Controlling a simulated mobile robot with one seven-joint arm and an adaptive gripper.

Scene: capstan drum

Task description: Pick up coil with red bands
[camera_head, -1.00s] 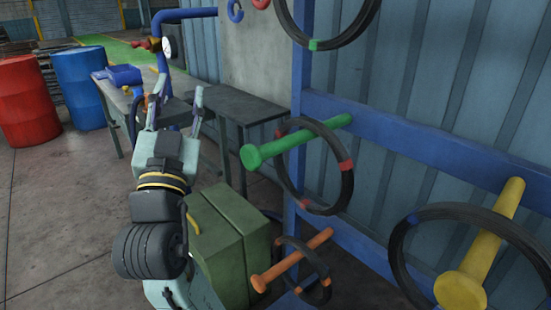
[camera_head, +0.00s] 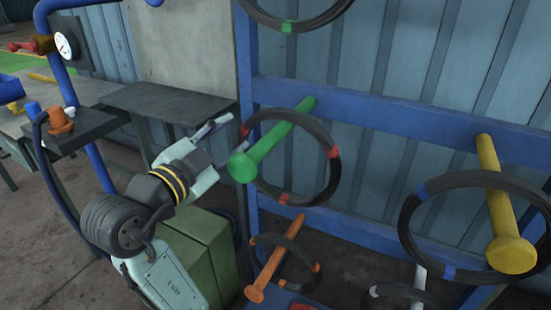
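The coil with red bands (camera_head: 331,178) is a black ring. It hangs on the green peg (camera_head: 271,140) of the blue rack, in the middle of the head view. The far finger is partly hard to make out, and I cannot tell whether a fingertip touches the coil.
A coil with orange bands (camera_head: 312,250) hangs on an orange peg (camera_head: 270,268) below. A coil with blue bands (camera_head: 408,208) hangs on a yellow peg (camera_head: 497,195) at right. A green-banded coil (camera_head: 340,20) is above. A green box (camera_head: 205,245) and dark table (camera_head: 165,103) stand left.

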